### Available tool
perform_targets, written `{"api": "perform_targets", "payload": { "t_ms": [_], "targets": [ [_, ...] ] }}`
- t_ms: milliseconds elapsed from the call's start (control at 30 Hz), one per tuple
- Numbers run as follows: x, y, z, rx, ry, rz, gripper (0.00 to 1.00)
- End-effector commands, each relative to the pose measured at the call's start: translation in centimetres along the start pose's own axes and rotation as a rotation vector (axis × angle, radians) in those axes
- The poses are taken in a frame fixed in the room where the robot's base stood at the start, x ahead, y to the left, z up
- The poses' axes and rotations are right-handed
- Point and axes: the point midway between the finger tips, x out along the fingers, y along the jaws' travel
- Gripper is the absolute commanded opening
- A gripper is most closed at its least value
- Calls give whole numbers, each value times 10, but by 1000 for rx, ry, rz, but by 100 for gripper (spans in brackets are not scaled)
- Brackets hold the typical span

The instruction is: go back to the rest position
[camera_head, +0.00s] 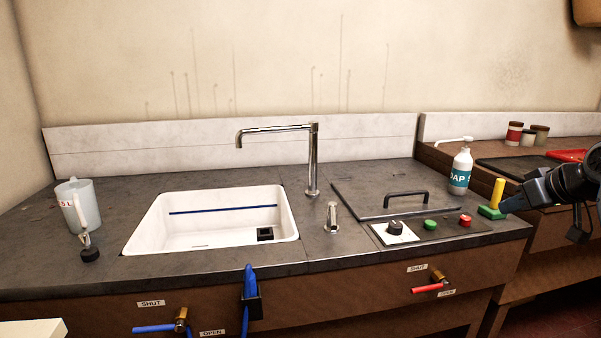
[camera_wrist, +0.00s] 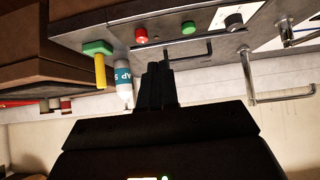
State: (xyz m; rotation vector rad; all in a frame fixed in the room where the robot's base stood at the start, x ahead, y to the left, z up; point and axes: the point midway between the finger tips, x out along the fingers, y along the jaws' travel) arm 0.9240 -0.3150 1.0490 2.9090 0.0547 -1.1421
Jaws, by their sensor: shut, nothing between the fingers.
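My gripper (camera_wrist: 158,75) shows in the wrist view, its black fingers together with nothing between them. In the head view my arm comes in from the right edge, and its dark end is near the right end of the counter, beside a green block with a yellow handle (camera_head: 493,205). I cannot tell in the head view whether they touch. In the wrist view that green and yellow tool (camera_wrist: 98,58) is left of the fingers, apart from them. The soap bottle (camera_head: 461,172) stands upright behind it.
A white sink (camera_head: 150,235) with a tall tap (camera_head: 312,160) is set in the grey counter. Right of it are a lid with a black handle (camera_head: 405,196), a knob, and green and red buttons. A jug (camera_head: 78,205) stands at the left. Red and blue valve levers show on the front.

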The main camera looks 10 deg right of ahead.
Motion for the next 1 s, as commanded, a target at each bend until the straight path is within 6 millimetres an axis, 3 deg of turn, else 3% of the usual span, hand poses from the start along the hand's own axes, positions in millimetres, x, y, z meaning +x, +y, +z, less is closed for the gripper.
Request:
{"api": "perform_targets", "payload": {
  "t_ms": [367, 633, 767, 1000],
  "targets": [
    [25, -27, 25, 29, 32, -9, 0],
    [52, -64, 61, 70, 74, -16, 0],
    [66, -92, 89, 98, 101, -19, 0],
    [84, -162, 167, 168, 164, -11, 0]
  ]
}}
